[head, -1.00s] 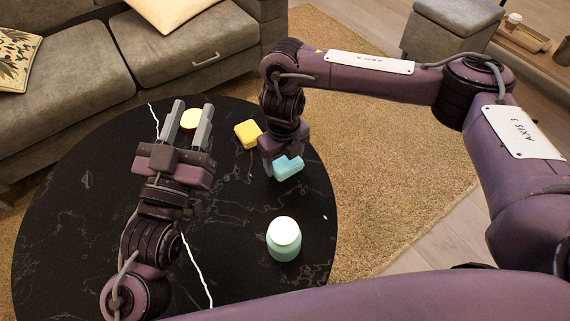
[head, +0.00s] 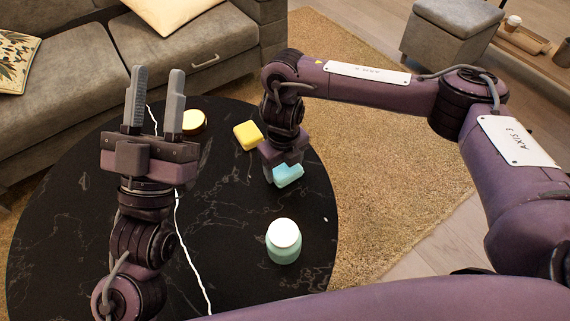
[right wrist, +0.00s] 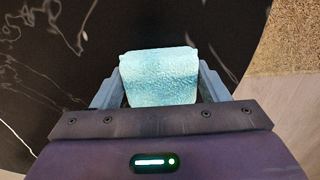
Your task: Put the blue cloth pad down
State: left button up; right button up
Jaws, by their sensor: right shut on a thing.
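The light blue cloth pad (head: 288,175) is at the right part of the round black table, under my right gripper (head: 285,170). In the right wrist view the pad (right wrist: 160,76) sits between the two fingers of my right gripper (right wrist: 160,90), which is shut on it. I cannot tell whether the pad touches the table top. My left gripper (head: 154,103) is open and empty, raised over the left part of the table with its fingers apart.
A grey sofa (head: 75,75) stands behind.

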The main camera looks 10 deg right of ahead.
pick_arm(q)
jog(key=shift+r, duration=0.15)
pick_arm(e)
jog(key=shift+f, duration=0.1)
jog(key=o, duration=0.9)
pick_arm(q)
jog(key=shift+s+a+r+t, duration=0.15)
jog(key=shift+s+r+t, duration=0.05)
jog(key=shift+r+t, duration=0.1)
pick_arm(e)
jog(key=shift+o, duration=0.2)
